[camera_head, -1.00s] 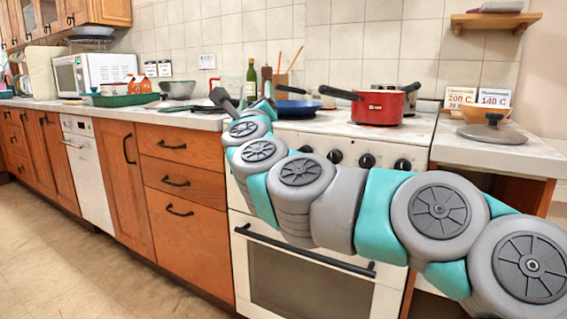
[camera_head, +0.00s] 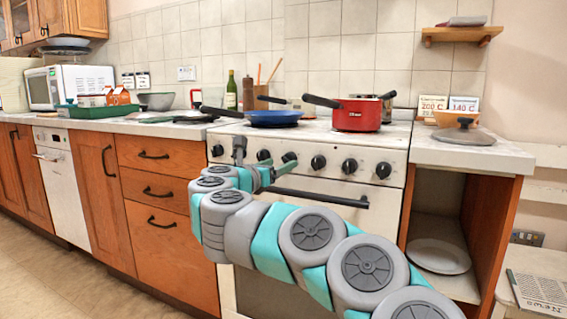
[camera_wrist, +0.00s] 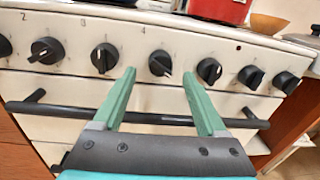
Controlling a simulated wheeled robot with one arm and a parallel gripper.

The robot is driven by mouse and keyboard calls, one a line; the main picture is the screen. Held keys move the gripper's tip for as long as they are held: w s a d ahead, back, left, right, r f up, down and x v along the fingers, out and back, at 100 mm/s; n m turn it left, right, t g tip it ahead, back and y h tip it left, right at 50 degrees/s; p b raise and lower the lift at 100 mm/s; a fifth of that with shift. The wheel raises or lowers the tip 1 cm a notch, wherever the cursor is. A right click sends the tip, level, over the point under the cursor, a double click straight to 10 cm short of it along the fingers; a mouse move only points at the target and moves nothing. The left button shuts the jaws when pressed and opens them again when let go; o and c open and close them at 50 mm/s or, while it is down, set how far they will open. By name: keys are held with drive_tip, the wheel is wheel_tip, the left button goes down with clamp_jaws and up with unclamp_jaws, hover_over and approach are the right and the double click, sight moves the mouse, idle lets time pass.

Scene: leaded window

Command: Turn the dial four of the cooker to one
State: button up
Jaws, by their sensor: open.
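The cooker (camera_head: 300,190) is white, with a row of black dials along its front panel. Dial four (camera_wrist: 160,63) is below and right of the printed 4 in the wrist view, with a pale mark at its lower edge. In the head view dial four (camera_head: 289,157) is partly behind my gripper. My gripper (camera_wrist: 159,74) is open and empty, its green fingers on either side of dial four in the picture and pointing at the panel. I cannot tell whether they touch it. In the head view my gripper (camera_head: 275,170) is in front of the panel.
Neighbouring dials (camera_wrist: 104,58) (camera_wrist: 209,70) sit close on both sides of dial four.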

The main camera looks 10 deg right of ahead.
sight(286, 161)
drive_tip(key=shift+x, duration=1.6)
clamp_jaws()
